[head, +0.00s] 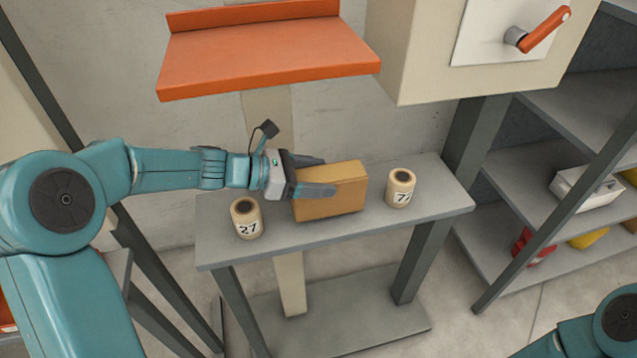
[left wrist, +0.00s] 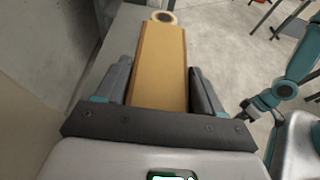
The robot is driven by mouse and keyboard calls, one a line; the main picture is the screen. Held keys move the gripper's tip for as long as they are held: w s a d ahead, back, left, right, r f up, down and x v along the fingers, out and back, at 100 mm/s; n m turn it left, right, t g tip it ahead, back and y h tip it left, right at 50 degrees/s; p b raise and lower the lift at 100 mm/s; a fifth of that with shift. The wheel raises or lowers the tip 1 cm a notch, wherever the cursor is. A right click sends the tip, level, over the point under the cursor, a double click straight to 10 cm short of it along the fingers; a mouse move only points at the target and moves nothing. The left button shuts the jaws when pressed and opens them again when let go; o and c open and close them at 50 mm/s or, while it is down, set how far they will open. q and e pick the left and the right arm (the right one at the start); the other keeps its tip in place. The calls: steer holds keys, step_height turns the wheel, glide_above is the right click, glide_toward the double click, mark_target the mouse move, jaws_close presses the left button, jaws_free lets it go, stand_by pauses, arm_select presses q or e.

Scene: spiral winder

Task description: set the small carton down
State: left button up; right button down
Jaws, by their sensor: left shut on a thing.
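The small brown carton (head: 335,196) is between the fingers of my left gripper (head: 316,176), which is shut on it. In the head view the carton is over the middle of the grey table (head: 300,235), at or just above its top; I cannot tell if it touches. In the left wrist view the carton (left wrist: 160,68) runs away from the camera between the two fingers (left wrist: 160,90). The near finger hides part of its side in the head view. In the left wrist view my right arm's end (left wrist: 252,106) shows small at the right, its jaws unclear.
A cream roll marked 27 (head: 246,218) stands left of the carton, and another roll (head: 400,188) stands to its right. An orange tray (head: 265,52) overhangs behind. A cabinet with an orange handle (head: 545,30) is at upper right, above grey shelves (head: 520,175).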

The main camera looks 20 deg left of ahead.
arm_select(q)
steer(key=shift+s+a+f, duration=0.15)
steer(key=shift+f, duration=0.75)
steer(key=shift+w+f, duration=0.1)
steer(key=shift+w, duration=0.1)
steer(key=shift+s+f, duration=0.1)
steer(key=o, duration=1.2)
steer(key=shift+o, duration=0.3)
steer(key=shift+r, duration=0.2)
steer(key=v, duration=1.1)
steer(key=shift+s+a+b, duration=0.25)
steer(key=shift+a+b, duration=0.05)
